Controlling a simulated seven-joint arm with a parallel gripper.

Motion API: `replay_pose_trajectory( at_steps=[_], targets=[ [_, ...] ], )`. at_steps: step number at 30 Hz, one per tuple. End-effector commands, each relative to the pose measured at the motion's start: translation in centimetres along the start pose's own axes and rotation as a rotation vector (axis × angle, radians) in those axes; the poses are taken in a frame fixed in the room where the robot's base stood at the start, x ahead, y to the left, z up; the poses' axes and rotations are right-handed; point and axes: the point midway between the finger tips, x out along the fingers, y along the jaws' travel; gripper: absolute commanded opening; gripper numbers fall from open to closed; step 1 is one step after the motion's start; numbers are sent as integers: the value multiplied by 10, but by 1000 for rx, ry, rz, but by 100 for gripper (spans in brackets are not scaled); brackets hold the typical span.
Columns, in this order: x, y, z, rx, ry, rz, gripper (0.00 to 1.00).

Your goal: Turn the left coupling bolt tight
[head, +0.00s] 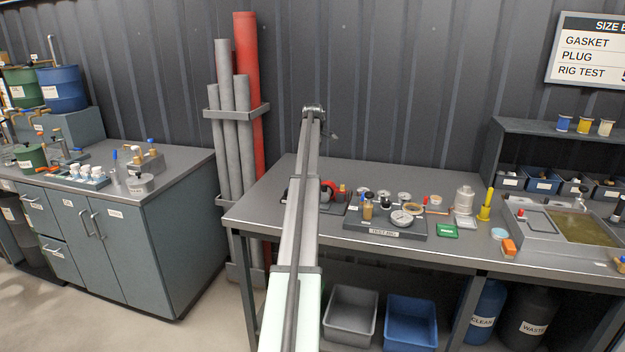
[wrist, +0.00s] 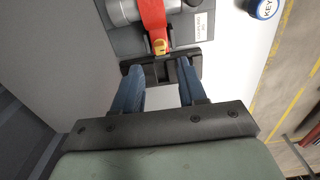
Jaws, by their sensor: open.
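In the wrist view my gripper (wrist: 160,68) has its two blue fingers spread apart. A dark bracket-like piece (wrist: 162,72) lies across the fingertips; I cannot tell whether they touch it. Just beyond is a red part (wrist: 153,18) with a small brass-yellow piece (wrist: 160,46) at its near end, lying over a grey cylinder (wrist: 124,10). I cannot tell whether the brass piece is the left coupling bolt. In the head view my arm covers much of this spot; a red part (head: 339,189) shows just right of it. The gripper is not clear there.
A labelled grey plate (wrist: 202,27) and a blue KEY cap (wrist: 263,8) lie to the right in the wrist view. In the head view the test rig (head: 384,231), a green box (head: 447,231) and a yellow post (head: 485,206) stand further right. The bench's front strip is mostly clear.

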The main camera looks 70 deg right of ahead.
Motion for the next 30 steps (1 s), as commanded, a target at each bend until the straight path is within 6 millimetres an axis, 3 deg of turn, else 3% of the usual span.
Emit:
replay_pose_trajectory(
  at_steps=[6, 12, 26, 30],
  targets=[
    [37, -1, 0, 0, 0, -1, 42],
    [58, 0, 0, 0, 0, 0, 42],
    [66, 0, 0, 0, 0, 1, 42],
    [66, 0, 0, 0, 0, 1, 29]
  ],
)
